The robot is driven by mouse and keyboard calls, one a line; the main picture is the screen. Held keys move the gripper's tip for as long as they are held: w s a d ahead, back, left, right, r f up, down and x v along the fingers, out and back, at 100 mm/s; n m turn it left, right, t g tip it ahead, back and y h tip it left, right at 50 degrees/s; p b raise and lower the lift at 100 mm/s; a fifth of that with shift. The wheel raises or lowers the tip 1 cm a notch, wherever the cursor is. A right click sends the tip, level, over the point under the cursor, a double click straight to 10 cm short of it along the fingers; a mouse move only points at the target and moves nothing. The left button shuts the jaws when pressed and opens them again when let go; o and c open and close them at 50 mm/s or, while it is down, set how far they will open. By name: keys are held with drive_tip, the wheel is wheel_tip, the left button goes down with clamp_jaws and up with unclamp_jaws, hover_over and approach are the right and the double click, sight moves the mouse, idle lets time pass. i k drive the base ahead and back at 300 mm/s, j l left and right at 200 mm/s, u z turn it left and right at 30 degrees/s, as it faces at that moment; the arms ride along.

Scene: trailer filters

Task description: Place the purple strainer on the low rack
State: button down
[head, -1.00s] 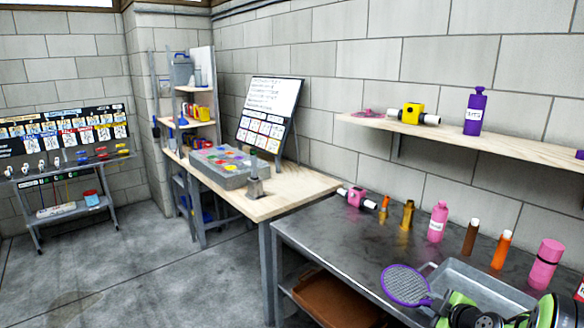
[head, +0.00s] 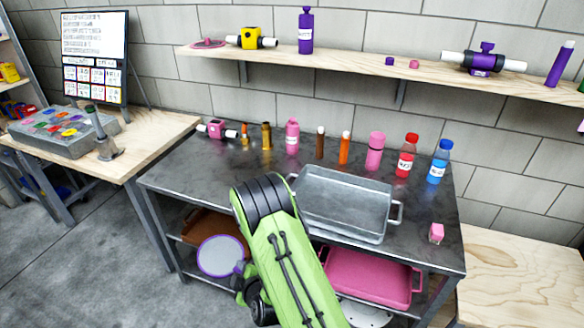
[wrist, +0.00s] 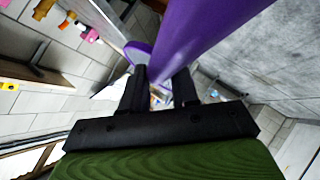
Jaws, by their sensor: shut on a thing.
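The purple strainer (head: 219,256) has a purple round rim and a pale mesh. In the head view it is in front of the left part of the steel table, at about the height of the lower shelf. My gripper (wrist: 160,86) is shut on its purple handle, which fills the upper middle of the wrist view. My green arm hides much of the gripper in the head view. The low rack appears to be the table's lower shelf (head: 177,240); I cannot tell whether the strainer touches it.
The lower shelf holds a brown tray (head: 205,228), a pink tray (head: 370,280) and a grey round thing (head: 365,313). A metal tray (head: 345,202) and several bottles stand on the tabletop (head: 210,165). A wall shelf (head: 350,75) runs above. Floor (head: 95,265) at left is clear.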

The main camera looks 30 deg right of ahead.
sight(510, 294)
drive_tip(key=k+l+z, duration=0.25)
drive_tip(key=z, duration=0.15)
drive_tip(key=k+l+z, duration=0.35)
drive_tip(key=l+z, duration=0.4)
drive_tip(key=k+l+z, duration=0.15)
drive_tip(key=l+z, duration=0.25)
